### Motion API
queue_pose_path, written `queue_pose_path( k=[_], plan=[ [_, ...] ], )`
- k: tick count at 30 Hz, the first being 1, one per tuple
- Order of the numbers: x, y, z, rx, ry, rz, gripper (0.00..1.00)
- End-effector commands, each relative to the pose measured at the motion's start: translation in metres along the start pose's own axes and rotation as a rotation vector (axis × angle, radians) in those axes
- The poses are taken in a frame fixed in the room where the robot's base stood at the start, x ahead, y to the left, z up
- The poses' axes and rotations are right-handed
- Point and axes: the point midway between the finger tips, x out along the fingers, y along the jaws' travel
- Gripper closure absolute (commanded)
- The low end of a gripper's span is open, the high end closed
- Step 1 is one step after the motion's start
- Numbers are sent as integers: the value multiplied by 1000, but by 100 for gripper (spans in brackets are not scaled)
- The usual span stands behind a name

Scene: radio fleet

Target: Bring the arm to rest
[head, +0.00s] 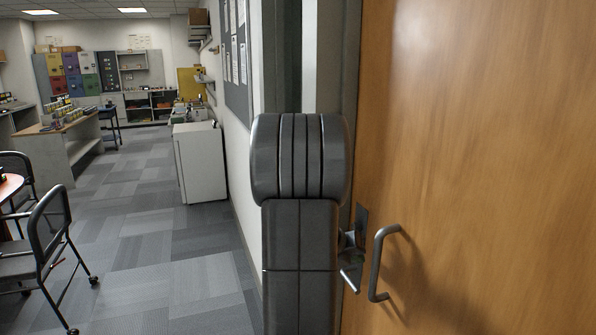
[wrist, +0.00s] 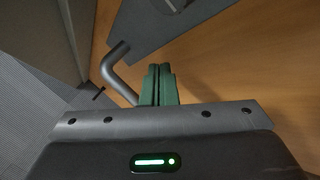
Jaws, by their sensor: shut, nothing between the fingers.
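My gripper (wrist: 160,72) shows in the wrist view with its two green fingers pressed together and nothing between them. A grey bent handle (wrist: 118,75) is just left of the fingers in that view; I cannot tell whether they touch. In the head view my grey arm (head: 300,215) stands upright in front of the door frame, and my gripper is not visible there. A wooden door (head: 480,150) fills the right side, with a grey pull handle (head: 377,262) right of my arm. A metal lever (head: 349,278) shows partly behind the arm.
White wall with a notice board (head: 237,60) runs left of the door. A white cabinet (head: 200,162) stands along it. A chair (head: 50,245) is at the lower left, and a workbench (head: 62,140) stands farther back. The carpet (head: 165,250) between is clear.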

Motion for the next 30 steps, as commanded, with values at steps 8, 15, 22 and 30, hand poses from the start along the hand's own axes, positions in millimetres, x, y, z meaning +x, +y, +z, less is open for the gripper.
queue_pose_path(
  k=[8,15,22,30],
  plan=[
    [-8,-6,7,0,-1,0,100],
    [-3,-2,2,0,0,0,100],
    [8,6,-6,2,-2,-1,100],
    [-12,-9,8,0,1,0,100]
  ],
)
